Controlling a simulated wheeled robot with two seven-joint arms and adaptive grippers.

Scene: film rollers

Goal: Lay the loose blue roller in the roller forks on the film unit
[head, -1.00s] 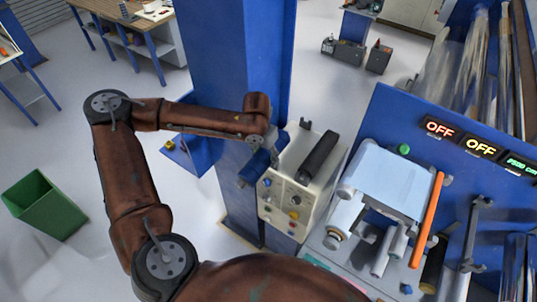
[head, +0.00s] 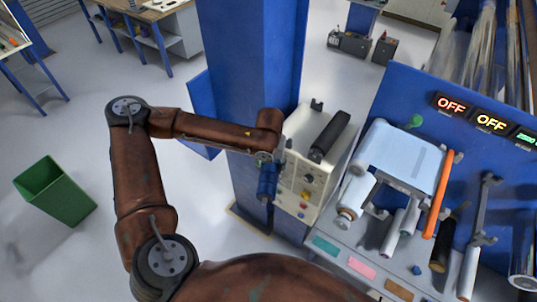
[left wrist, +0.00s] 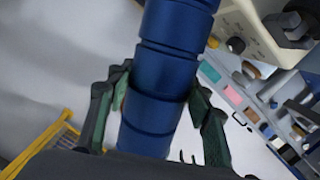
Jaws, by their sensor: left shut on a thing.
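The loose blue roller (head: 268,180) hangs nearly upright below the end of my left arm, in front of the left side of the cream control box. My left gripper (head: 265,158) is shut on it. In the left wrist view the ribbed blue roller (left wrist: 165,75) lies between the two dark green fingers of the gripper (left wrist: 155,105). The film unit (head: 395,80) is at the right, with a pale film sheet, several rollers and grey fork-like brackets (head: 486,180). I cannot tell which brackets are the roller forks. My right gripper is not in view.
The cream control box (head: 300,175) with knobs and a black roller (head: 330,136) stands between the blue column (head: 250,70) and the film unit. An orange roller (head: 438,195) stands on the unit. A green bin (head: 55,190) is on the open floor at left.

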